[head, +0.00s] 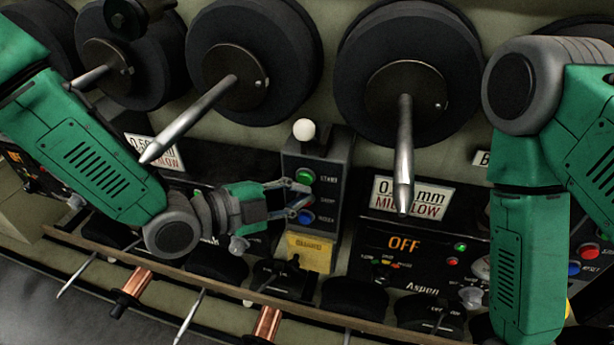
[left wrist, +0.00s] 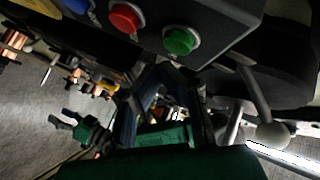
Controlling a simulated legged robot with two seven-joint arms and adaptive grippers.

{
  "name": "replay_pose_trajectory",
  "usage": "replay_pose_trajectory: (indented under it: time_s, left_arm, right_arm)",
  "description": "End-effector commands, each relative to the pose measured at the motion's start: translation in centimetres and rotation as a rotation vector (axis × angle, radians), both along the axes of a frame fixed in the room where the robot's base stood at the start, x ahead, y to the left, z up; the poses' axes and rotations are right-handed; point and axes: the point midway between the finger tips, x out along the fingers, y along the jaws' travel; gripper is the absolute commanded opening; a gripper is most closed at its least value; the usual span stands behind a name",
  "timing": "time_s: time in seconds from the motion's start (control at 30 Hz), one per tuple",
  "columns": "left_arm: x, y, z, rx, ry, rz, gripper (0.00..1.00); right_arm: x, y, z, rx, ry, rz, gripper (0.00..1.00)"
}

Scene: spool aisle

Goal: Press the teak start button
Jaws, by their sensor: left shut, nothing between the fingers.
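A grey control box (head: 333,165) stands in the middle of the head view. It carries a green START button (head: 305,176), a red button under it and a blue button (head: 306,217). No teak label is readable. My left gripper (head: 306,196) is shut and empty, its tips in front of the red button, just below the green one. Contact cannot be told. In the left wrist view the green button (left wrist: 181,41) and red button (left wrist: 127,17) show above my fingers. My right gripper (left wrist: 62,118) shows small at the lower left there, its fingers apart.
Large black spools (head: 408,65) with pointed metal spindles (head: 404,160) jut out above the box. A white knob (head: 304,130) tops it, and a yellow plate (head: 309,251) is below. An Aspen panel (head: 375,268) reading OFF lies to the right. A rail (head: 190,288) runs in front.

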Motion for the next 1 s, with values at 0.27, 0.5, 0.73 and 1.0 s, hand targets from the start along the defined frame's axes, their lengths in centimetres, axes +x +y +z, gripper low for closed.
replay_pose_trajectory:
  time_s: [0.27, 0.5, 0.73, 1.0]
  left_arm:
    - [0.00, 0.28, -0.02, -0.002, 0.000, 0.000, 0.00]
    - [0.01, 0.13, -0.02, -0.001, 0.000, 0.001, 0.00]
    - [0.46, -0.33, 0.07, 0.000, -0.001, 0.000, 0.00]
    - [0.72, -0.54, 0.15, -0.001, 0.000, 0.001, 0.00]
  right_arm:
    - [0.00, -0.01, 0.00, 0.000, 0.000, 0.000, 0.40]
    - [0.00, 0.00, 0.00, 0.000, 0.000, 0.000, 0.40]
    - [0.01, 0.00, -0.20, 0.000, 0.000, 0.000, 0.40]
    - [0.00, 0.00, -0.27, 0.000, 0.000, 0.000, 0.40]
